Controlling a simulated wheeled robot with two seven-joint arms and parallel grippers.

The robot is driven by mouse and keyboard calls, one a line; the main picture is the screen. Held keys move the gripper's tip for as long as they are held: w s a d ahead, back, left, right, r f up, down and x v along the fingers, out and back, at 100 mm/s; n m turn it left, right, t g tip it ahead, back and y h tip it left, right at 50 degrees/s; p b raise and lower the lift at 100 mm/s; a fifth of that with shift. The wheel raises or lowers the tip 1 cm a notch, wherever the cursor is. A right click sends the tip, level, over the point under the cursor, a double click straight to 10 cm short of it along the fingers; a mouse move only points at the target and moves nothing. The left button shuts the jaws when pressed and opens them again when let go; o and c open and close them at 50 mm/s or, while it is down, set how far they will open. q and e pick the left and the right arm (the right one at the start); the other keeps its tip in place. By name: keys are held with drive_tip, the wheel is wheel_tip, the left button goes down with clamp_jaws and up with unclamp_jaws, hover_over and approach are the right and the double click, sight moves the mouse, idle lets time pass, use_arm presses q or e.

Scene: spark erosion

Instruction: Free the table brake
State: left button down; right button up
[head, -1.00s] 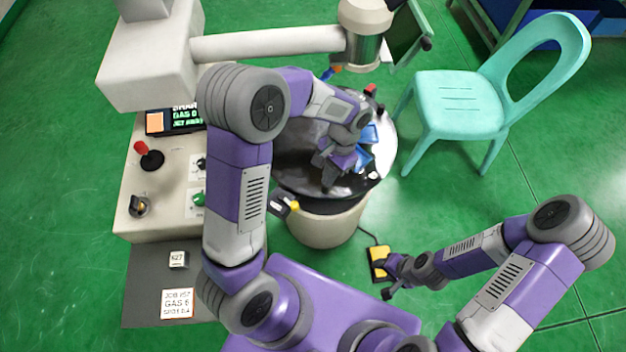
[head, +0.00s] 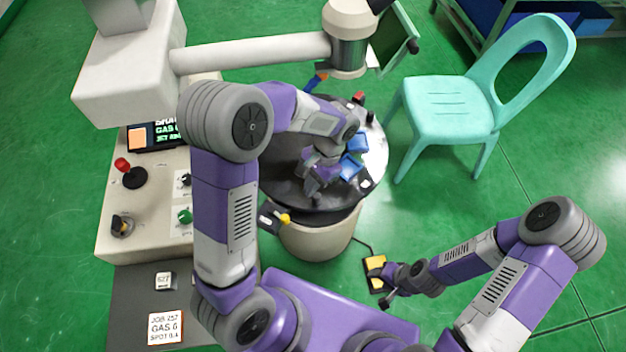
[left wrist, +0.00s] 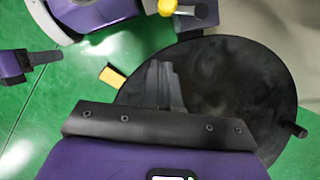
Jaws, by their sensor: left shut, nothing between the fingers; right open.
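The table brake appears to be the dark block (head: 268,216) with a yellow-tipped lever (head: 285,218) at the near left edge of the round dark table (head: 283,178). In the left wrist view a yellow knob (left wrist: 202,12) shows on a grey block at the top edge. My left gripper (head: 312,188) is shut and empty, above the near part of the table, right of and beyond the lever. Its fingers (left wrist: 163,85) point toward the table's edge in the wrist view, apart from the knob. My right gripper (head: 390,290) is open, low beside the yellow pedal (head: 377,270).
A control console (head: 130,225) with a red-topped joystick (head: 128,172) and knobs stands left. A white overhead arm (head: 250,53) with its head (head: 347,50) reaches over the table. Blue blocks (head: 352,165) sit on the table. A turquoise chair (head: 450,100) stands right.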

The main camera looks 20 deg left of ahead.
sight(295, 206)
use_arm(q)
drive_tip(key=b+x, duration=0.1)
drive_tip(key=x, duration=0.3)
drive_tip(key=shift+f, duration=0.15)
drive_tip(key=s, duration=0.1)
drive_tip(key=s+a+b, duration=0.1)
drive_tip(key=s, duration=0.1)
drive_tip(key=shift+s+a, duration=0.35)
drive_tip(key=shift+a, duration=0.05)
use_arm(e)
wheel_tip(295, 206, down, 3)
drive_tip(key=shift+r, duration=0.1)
drive_tip(key=shift+a, duration=0.1)
